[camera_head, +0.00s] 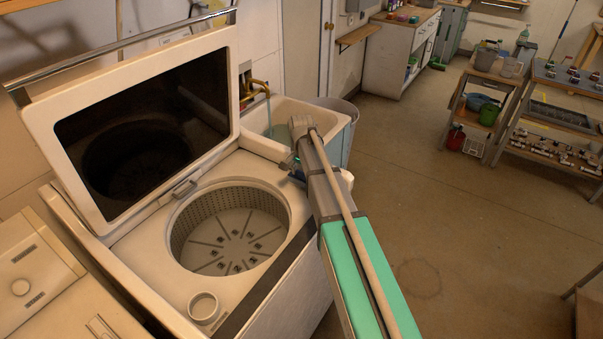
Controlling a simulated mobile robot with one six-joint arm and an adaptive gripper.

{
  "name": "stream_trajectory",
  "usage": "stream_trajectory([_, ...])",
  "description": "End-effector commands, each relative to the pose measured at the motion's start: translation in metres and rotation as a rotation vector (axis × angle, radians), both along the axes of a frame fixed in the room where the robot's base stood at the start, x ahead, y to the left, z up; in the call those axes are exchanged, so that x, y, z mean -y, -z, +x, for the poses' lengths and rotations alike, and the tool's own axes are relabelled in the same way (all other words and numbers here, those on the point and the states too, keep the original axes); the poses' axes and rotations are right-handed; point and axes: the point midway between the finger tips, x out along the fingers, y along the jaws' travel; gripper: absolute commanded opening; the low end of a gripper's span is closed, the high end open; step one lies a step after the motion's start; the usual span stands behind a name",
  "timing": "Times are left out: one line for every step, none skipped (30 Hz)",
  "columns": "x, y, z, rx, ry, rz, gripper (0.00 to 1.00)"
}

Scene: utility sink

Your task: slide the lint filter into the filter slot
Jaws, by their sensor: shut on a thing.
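My arm reaches up from the lower right, and my gripper (295,169) is a small dark shape beside its far end, over the right rear corner of the open washing machine (133,243). My arm hides much of it. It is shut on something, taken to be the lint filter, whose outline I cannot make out. The filter slot cannot be picked out either; that part of the machine's top lies partly behind my gripper and arm. The machine's lid (228,84) stands raised, with the round tub (232,232) open below.
A utility sink (337,117) with a brass tap (262,87) stands just behind the machine. A round white cup-like opening (203,307) is at the machine's front corner. Shelves with buckets (490,114) stand far right. The floor (440,190) between is clear.

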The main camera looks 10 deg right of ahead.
Motion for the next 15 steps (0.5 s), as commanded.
stream_trajectory([0.0000,0.0018,0.0000,0.000,0.000,0.000,0.06])
stream_trajectory([0.0000,0.0024,0.0000,0.000,0.000,0.000,0.06])
stream_trajectory([0.0000,0.0031,0.0000,0.000,0.000,0.000,0.06])
stream_trajectory([0.0000,0.0036,0.0000,0.000,0.000,0.000,0.06])
stream_trajectory([0.0000,0.0041,0.0000,0.000,0.000,0.000,0.06])
stream_trajectory([0.0000,0.0048,0.0000,0.000,0.000,0.000,0.06])
stream_trajectory([0.0000,0.0053,0.0000,0.000,0.000,0.000,0.06])
stream_trajectory([0.0000,0.0059,0.0000,0.000,0.000,0.000,0.06])
stream_trajectory([0.0000,0.0066,0.0000,0.000,0.000,0.000,0.06])
stream_trajectory([0.0000,0.0071,0.0000,0.000,0.000,0.000,0.06])
stream_trajectory([0.0000,0.0076,0.0000,0.000,0.000,0.000,0.06])
stream_trajectory([0.0000,0.0083,0.0000,0.000,0.000,0.000,0.06])
stream_trajectory([0.0000,0.0088,0.0000,0.000,0.000,0.000,0.06])
stream_trajectory([0.0000,0.0094,0.0000,0.000,0.000,0.000,0.06])
stream_trajectory([0.0000,0.0101,0.0000,0.000,0.000,0.000,0.06])
